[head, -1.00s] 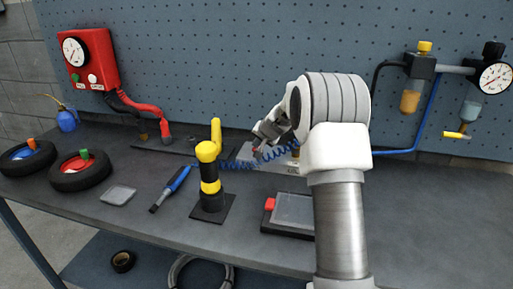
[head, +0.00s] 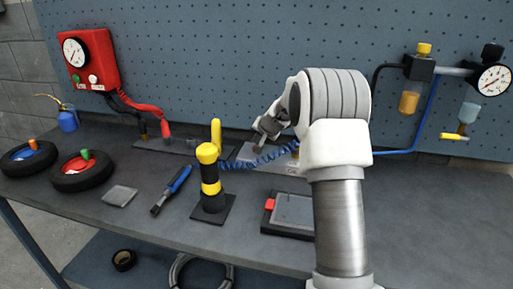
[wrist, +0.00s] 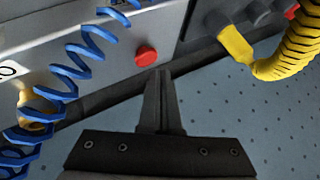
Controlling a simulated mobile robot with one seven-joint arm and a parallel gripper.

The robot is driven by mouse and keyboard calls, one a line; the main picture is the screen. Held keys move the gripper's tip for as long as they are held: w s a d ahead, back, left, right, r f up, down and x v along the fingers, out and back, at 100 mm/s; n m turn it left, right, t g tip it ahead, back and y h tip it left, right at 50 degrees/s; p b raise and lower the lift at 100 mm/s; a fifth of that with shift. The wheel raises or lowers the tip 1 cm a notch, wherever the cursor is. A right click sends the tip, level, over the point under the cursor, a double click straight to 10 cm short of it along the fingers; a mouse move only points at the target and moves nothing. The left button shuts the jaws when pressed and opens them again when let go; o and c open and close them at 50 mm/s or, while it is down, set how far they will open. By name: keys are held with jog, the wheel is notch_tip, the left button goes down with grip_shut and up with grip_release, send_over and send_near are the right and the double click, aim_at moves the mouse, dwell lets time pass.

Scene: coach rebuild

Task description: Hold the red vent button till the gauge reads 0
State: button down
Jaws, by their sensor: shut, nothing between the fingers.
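The red button (wrist: 146,56) is on the face of a light grey panel (wrist: 110,30) in the wrist view. My gripper (wrist: 160,73) is shut and empty, its tips just beside the button in the picture. I cannot tell whether they touch it. In the head view my gripper (head: 257,146) is over the grey unit (head: 243,153) at the back of the bench, and the button cannot be made out there. One dial gauge (head: 494,80) hangs at the right on the pegboard, another (head: 74,52) is on a red box. Their readings are too small to tell.
A blue coiled hose (wrist: 75,65) crosses the panel, and a yellow coiled hose (wrist: 290,55) is at the upper right of the wrist view. A black-and-yellow post (head: 210,180) stands in front of the unit. The right of the bench (head: 440,220) is clear.

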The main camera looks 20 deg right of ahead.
jog(key=shift+r+p, duration=1.75)
jog(key=shift+r, duration=0.75)
